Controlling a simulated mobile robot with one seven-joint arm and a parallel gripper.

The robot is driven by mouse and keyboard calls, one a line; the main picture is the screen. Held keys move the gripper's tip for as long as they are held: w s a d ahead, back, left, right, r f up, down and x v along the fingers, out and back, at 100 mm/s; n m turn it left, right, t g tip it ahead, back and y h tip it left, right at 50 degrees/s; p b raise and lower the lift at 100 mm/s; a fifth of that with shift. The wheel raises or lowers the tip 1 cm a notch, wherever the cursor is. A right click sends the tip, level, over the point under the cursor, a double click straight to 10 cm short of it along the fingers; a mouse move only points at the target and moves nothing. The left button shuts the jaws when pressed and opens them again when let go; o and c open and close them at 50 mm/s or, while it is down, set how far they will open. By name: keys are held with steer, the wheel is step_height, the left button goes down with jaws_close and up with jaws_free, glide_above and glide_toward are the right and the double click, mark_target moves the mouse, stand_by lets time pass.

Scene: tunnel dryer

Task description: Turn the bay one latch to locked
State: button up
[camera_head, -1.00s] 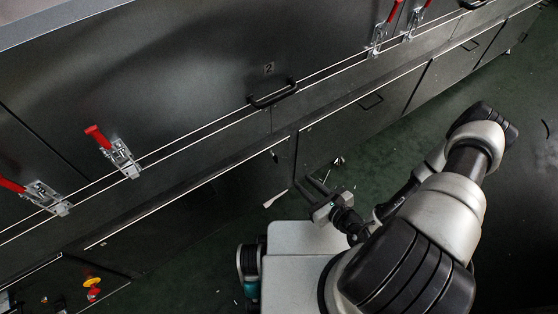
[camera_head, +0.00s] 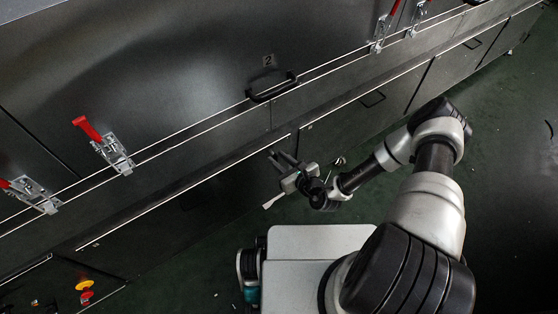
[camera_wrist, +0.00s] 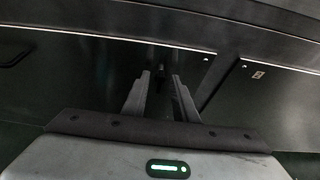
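Several metal toggle latches with red handles sit along the machine's front in the head view: one at left (camera_head: 112,153), one at the far left edge (camera_head: 35,195), and two at the upper right, a nearer one (camera_head: 380,35) and a farther one (camera_head: 417,20). Only a "2" label (camera_head: 268,60) is readable, so I cannot tell which latch belongs to bay one. My gripper (camera_head: 278,158) is low in front of the lower panels, apart from all the latches. In the wrist view, my gripper's fingers (camera_wrist: 162,95) stand apart with nothing held between them.
A black door handle (camera_head: 272,90) is below the "2" label. Lower panels carry another black handle (camera_head: 372,99). The dark green floor (camera_head: 330,130) is open along the machine on the right.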

steer(key=shift+w+a, duration=0.1)
jaws_close()
stand_by(0.4)
steer(key=m+y+b, duration=0.1)
steer(key=m+y, duration=0.1)
steer(key=m, duration=0.2)
steer(key=f+m+g+y+b, duration=0.1)
steer(key=m+y+b, duration=0.1)
steer(key=m+y, duration=0.1)
steer(key=d+m+y+b, duration=0.1)
steer(key=m+y+b, duration=0.1)
steer(key=m, duration=0.4)
steer(key=shift+w+f+g, duration=0.15)
steer(key=shift+w+g, duration=0.15)
steer(key=shift+m, duration=0.3)
stand_by(0.4)
